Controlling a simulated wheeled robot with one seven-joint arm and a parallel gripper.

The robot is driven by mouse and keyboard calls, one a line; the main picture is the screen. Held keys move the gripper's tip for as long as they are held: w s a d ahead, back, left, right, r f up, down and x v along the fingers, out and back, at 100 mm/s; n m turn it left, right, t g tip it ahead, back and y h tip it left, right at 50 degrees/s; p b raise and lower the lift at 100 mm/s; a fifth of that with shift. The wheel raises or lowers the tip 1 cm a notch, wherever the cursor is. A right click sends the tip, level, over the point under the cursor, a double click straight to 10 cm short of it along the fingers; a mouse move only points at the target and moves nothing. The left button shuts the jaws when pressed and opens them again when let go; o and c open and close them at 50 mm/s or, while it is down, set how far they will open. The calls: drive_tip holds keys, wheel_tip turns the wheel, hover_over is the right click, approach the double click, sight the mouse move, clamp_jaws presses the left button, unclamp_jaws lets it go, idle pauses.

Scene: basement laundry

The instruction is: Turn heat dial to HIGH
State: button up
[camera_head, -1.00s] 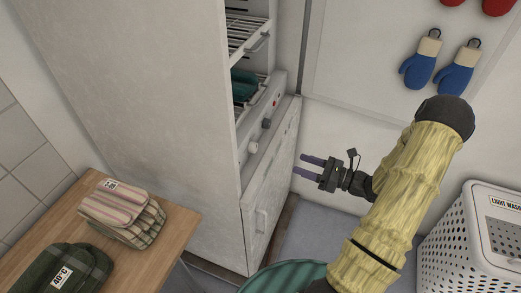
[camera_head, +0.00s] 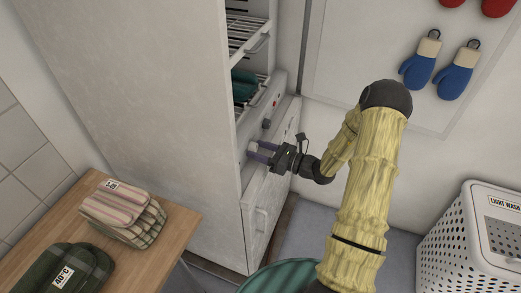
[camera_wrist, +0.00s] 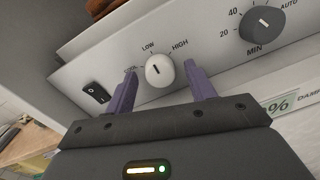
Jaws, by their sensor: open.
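The white heat dial (camera_wrist: 159,70) sits on the panel between my open fingers in the wrist view, with COOL, LOW and HIGH printed around it. Its pointer line slants up and to the left, between COOL and LOW as far as I can tell. My gripper (camera_wrist: 160,85) is open, one purple finger on each side of the dial, with a visible gap to each. In the head view my gripper (camera_head: 258,151) is at the cabinet's control panel, its fingertips at the white dial (camera_head: 252,147).
A grey timer dial (camera_wrist: 262,23) is to the right and a black rocker switch (camera_wrist: 96,92) to the left. Wire shelves (camera_head: 250,38) are above the panel. A wooden table (camera_head: 185,215) with folded cloths stands left; a white basket (camera_head: 460,235) stands right.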

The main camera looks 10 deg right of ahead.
drive_tip(key=c, duration=1)
drive_tip(key=shift+r+m+p, duration=0.15)
drive_tip(key=shift+m+p, duration=0.25)
drive_tip(key=shift+p, duration=0.2)
drive_tip(key=shift+r+m+p, duration=0.1)
drive_tip(key=shift+m+p, duration=0.7)
drive_tip(key=shift+p, duration=0.3)
drive_tip(key=m+p, duration=0.4)
drive_tip(key=shift+w+r+p, duration=0.1)
drive_tip(key=shift+p, duration=0.2)
drive_tip(key=m+p, duration=0.2)
drive_tip(key=m, duration=0.1)
drive_tip(key=shift+d, duration=0.15)
drive_tip(key=shift+f+m+g+p, duration=0.3)
drive_tip(key=shift+m+p, duration=0.4)
drive_tip(key=shift+m, duration=0.4)
